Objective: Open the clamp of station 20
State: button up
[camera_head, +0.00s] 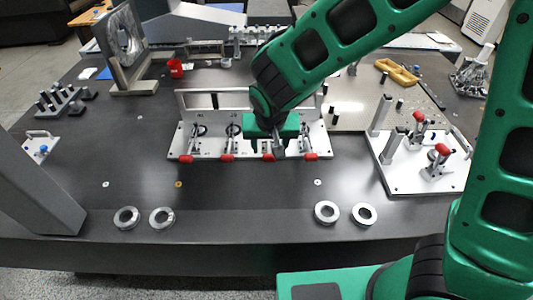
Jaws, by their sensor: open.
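A light metal fixture plate (210,147) carries a row of several toggle clamps with red-tipped handles. The handles point toward the front edge: a left one (187,158), a second (227,158), a third (268,157) and a right one (311,157). The station labels are too small to read, so I cannot tell which is station 20. My gripper (279,148) is open and points down over the third clamp, just behind its red tip. It hides most of that clamp's body. I cannot tell whether it touches the clamp.
A second plate (400,182) with red-tipped clamps and upright blocks stands at right. Metal rings (327,212) lie along the front of the dark table. A red cup (175,68) and an angle bracket (135,75) stand at the back left. A grey column (35,185) rises at left.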

aim_at(269, 155)
jog(key=x, duration=0.6)
jog(key=shift+w+f, duration=0.15)
jog(key=shift+f, duration=0.05)
